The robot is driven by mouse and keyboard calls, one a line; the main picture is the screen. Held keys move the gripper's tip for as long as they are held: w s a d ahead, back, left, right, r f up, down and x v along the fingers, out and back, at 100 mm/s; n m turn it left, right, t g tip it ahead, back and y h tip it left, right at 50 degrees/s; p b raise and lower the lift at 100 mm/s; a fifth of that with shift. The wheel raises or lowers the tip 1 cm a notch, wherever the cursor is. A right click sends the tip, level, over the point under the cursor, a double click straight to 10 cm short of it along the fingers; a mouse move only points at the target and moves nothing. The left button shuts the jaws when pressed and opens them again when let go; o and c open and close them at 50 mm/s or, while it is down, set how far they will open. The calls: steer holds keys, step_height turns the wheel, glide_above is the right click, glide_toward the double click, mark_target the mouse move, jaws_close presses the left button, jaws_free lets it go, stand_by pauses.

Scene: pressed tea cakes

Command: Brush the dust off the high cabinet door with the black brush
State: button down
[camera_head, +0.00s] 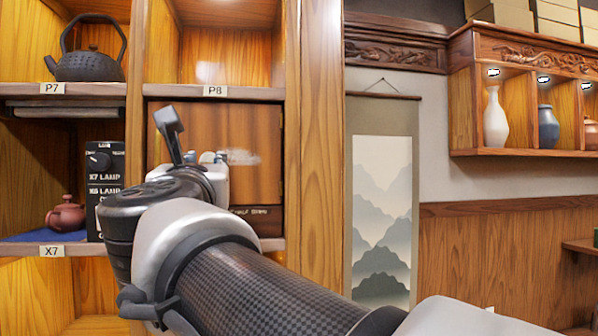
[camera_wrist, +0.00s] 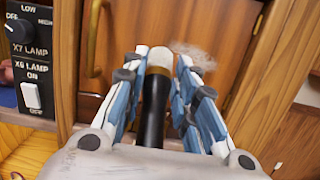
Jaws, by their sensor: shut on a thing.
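My gripper (camera_wrist: 157,80) is shut on the black brush (camera_wrist: 153,112), its blue and white fingers on either side of the dark handle. A pale band shows at the brush's far end, which points at the door; the bristles are hard to make out. The high cabinet door (camera_wrist: 130,30) is brown wood with a brass handle (camera_wrist: 94,38) at its left. A pale grey dust patch (camera_wrist: 193,55) shows just right of the brush end. In the head view, the dust (camera_head: 240,157) lies on the door (camera_head: 250,125), right of my gripper (camera_head: 208,158). I cannot tell whether the brush touches the door.
A black lamp switch box (camera_head: 105,190) stands left of the door, beside a reddish teapot (camera_head: 66,214). A dark iron kettle (camera_head: 90,66) sits on the shelf above. A wooden post (camera_head: 318,130) borders the cabinet on the right, with a hanging scroll (camera_head: 381,200) beyond.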

steer(key=v, duration=0.2)
steer(key=r+b+v, duration=0.1)
steer(key=v, duration=0.1)
steer(key=shift+s+f, duration=0.1)
steer(key=shift+s, duration=0.2)
steer(key=shift+s+d, duration=0.15)
steer(key=shift+s, duration=0.15)
steer(key=shift+r, duration=0.2)
steer(key=shift+s, duration=0.1)
